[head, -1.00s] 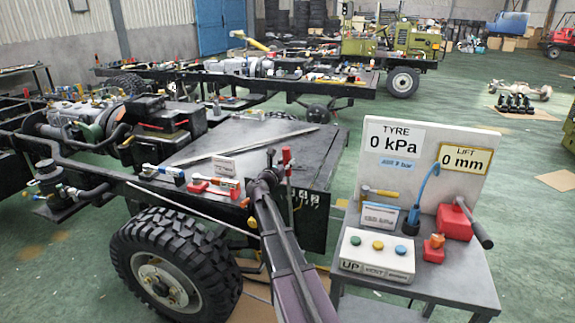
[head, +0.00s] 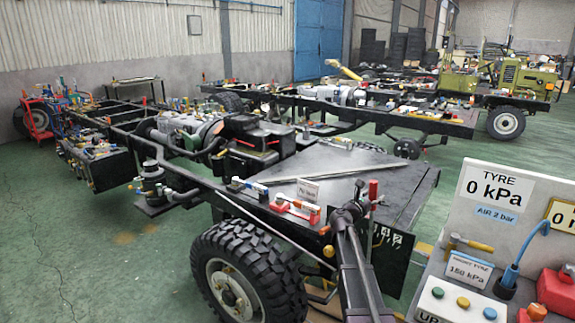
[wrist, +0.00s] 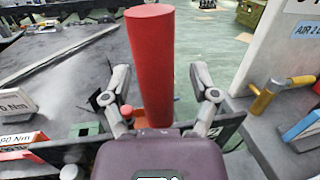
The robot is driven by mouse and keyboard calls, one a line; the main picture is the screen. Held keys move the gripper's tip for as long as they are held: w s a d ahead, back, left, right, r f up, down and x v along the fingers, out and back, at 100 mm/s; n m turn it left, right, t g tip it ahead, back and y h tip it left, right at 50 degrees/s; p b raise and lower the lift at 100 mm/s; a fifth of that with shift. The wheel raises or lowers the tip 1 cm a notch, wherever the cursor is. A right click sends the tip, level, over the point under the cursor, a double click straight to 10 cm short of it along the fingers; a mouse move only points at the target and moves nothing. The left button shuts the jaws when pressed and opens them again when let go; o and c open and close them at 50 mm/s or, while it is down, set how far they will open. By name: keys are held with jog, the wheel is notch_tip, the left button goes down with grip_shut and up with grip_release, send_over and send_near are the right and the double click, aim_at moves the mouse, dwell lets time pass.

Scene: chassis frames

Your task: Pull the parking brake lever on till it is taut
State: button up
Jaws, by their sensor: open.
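The lever shows in the wrist view as a thick upright red cylindrical grip (wrist: 152,62), tilted slightly. In the head view, its small red top (head: 373,189) stands at the right end of the near chassis deck, close to the end of my arm. My gripper (wrist: 160,88) is open in the wrist view, with one grey finger on each side of the red grip. I see gaps on both sides, and cannot tell how deep the grip sits between the fingers. In the head view my gripper (head: 352,210) is dark and small, and its fingers are unclear.
The chassis wheel (head: 240,275) stands below my arm's left side. A red block tool and a small torque sign (head: 308,190) lie on the deck edge. Green floor is free at left.

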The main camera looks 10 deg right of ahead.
jog(key=shift+s+a+m+g+p, duration=0.35)
jog(key=shift+s+a+m, duration=0.15)
jog(key=shift+m, duration=0.2)
jog(key=s+a+f+m+g+y+p, duration=0.3)
jog(key=s+a+m+y, duration=0.2)
jog(key=s+a+m, duration=0.3)
jog(key=s+a+f+m+g+y+p, duration=0.3)
jog(key=s+a+m+y, duration=0.2)
jog(key=s+a, duration=0.6)
jog(key=s+a+f+m+g+y+p, duration=0.3)
jog(key=s+a+m+y, duration=0.3)
jog(key=s+a+m, duration=0.4)
jog(key=shift+a+f+m, duration=0.3)
jog(key=shift+a+f, duration=0.25)
dwell(0.5)
